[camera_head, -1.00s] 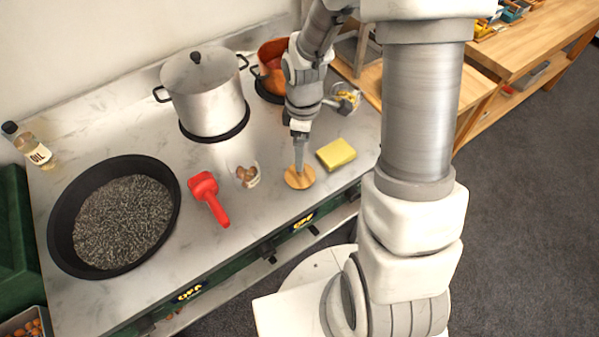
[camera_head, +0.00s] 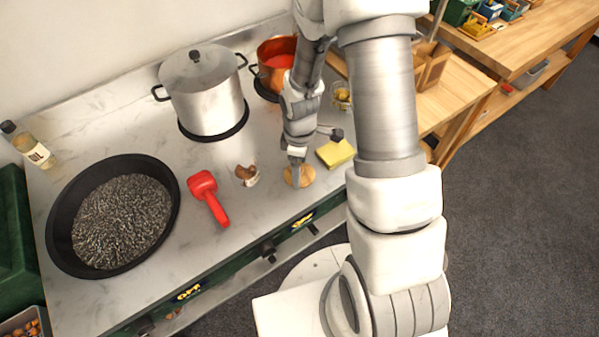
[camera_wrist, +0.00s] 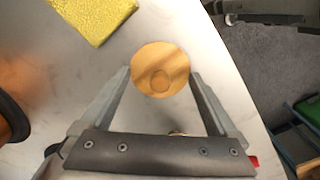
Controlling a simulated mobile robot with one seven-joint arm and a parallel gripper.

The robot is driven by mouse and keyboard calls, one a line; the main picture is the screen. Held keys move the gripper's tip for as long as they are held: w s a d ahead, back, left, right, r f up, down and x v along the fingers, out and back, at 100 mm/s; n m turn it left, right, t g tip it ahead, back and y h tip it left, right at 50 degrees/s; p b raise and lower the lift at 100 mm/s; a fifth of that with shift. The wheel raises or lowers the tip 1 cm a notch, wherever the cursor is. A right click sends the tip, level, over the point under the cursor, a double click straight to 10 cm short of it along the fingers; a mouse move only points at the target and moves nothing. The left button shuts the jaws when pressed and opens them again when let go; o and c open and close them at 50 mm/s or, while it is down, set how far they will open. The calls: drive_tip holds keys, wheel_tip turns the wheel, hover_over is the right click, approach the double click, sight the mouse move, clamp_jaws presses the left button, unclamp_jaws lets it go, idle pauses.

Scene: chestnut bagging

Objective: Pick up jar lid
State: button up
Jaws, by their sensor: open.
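The jar lid is a round wooden disc (camera_head: 299,176) with a small round knob, lying on the steel counter near its front edge. In the wrist view the lid (camera_wrist: 160,69) lies just beyond and between the fingertips. My gripper (camera_wrist: 158,76) is open, with one finger on each side of the lid's near part and nothing visibly held. In the head view my gripper (camera_head: 296,172) is over the lid and partly covers it. The height between fingertips and lid is hard to tell.
A yellow sponge (camera_head: 336,153) lies just right of the lid. A small glass with chestnuts (camera_head: 247,175) and a red scoop (camera_head: 208,198) are to the left. A big pot (camera_head: 206,92), a copper pot (camera_head: 273,65) and a black pan (camera_head: 60,215) stand further off.

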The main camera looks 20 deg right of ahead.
drive_tip(key=shift+s, duration=0.1)
drive_tip(key=c, duration=1.4)
clamp_jaws()
drive_tip(key=shift+s, duration=0.1)
drive_tip(key=shift+f, duration=0.15)
